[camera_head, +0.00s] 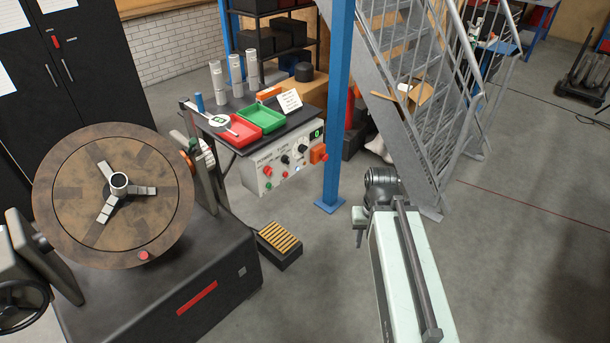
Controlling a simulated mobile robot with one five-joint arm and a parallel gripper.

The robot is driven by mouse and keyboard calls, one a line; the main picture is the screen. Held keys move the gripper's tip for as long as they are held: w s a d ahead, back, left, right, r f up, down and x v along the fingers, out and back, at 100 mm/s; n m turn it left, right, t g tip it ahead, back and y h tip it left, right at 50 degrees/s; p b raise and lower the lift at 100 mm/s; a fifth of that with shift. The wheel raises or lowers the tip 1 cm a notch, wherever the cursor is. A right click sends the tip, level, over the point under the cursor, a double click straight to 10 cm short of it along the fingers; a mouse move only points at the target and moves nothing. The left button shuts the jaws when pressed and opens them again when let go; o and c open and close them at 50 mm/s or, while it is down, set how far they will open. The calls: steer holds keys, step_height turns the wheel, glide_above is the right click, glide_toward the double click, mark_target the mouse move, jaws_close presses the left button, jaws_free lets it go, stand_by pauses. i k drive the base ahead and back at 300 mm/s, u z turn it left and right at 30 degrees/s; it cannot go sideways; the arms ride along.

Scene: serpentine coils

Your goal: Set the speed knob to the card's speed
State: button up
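A white control box (256,181) is mounted under the front of a dark workbench left of the blue post. Its face carries several small knobs, including a black one (285,159) and another dark one (302,147), and a small green display (317,134). The labels are too small to read, so I cannot tell which is the speed knob. A white card (289,100) with unreadable print stands tilted on the bench behind the green tray.
A large machine with a round wooden faceplate (75,205) fills the left. A low black box with a slatted tan top (279,238) sits on the floor. Metal stairs (405,130) rise behind. The right floor is open.

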mark_target(302, 147)
steer(key=u, duration=0.1)
steer(key=k, duration=0.1)
steer(key=u, duration=1.1)
steer(key=i, duration=1)
steer(key=z, duration=0.05)
